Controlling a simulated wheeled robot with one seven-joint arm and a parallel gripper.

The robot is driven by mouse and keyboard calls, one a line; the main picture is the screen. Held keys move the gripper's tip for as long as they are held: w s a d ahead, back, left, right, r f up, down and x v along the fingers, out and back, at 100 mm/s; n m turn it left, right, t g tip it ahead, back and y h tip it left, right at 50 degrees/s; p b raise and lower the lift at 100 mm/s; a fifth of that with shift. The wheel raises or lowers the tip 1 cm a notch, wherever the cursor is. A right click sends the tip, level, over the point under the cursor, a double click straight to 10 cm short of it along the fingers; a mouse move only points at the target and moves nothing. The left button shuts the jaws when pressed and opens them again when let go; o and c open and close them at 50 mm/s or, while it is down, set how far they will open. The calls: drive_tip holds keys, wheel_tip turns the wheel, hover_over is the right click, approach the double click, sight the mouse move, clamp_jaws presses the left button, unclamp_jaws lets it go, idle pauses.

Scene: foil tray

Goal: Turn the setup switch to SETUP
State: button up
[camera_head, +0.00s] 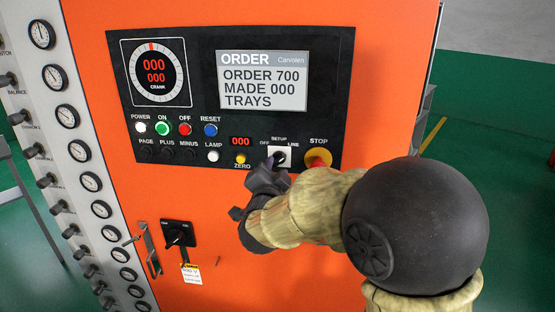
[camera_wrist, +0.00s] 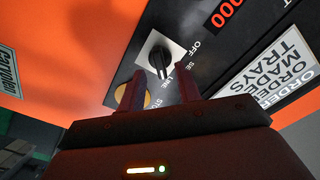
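The setup switch (camera_head: 280,157) is a black knob on a white square plate, with OFF to its left, SETUP above and LINE to its right. In the wrist view the knob (camera_wrist: 160,58) shows clearly, and its marked end seems to lie toward LINE. My gripper (camera_wrist: 160,84) is open. Its two dark fingers stand apart, one on each side of the line to the knob, with their tips just short of it. In the head view my gripper (camera_head: 268,178) is just below and left of the switch and hides part of it. I see no contact.
The yellow-ringed STOP button (camera_head: 318,158) is right beside the switch, close to my wrist. The yellow ZERO button (camera_head: 240,158) and white LAMP button (camera_head: 213,156) are to the left. The order display (camera_head: 262,80) is above. A black rotary handle (camera_head: 178,234) sits lower left.

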sight(278, 163)
drive_tip(key=shift+w+d+p, duration=0.15)
drive_tip(key=shift+w+p, duration=0.2)
drive_tip(key=shift+w, duration=1.4)
clamp_jaws()
drive_tip(key=shift+n, duration=0.4)
drive_tip(key=n, duration=0.3)
drive_tip(key=n+p, duration=0.1)
drive_tip(key=n, duration=0.4)
drive_tip(key=shift+s+f, duration=0.1)
unclamp_jaws()
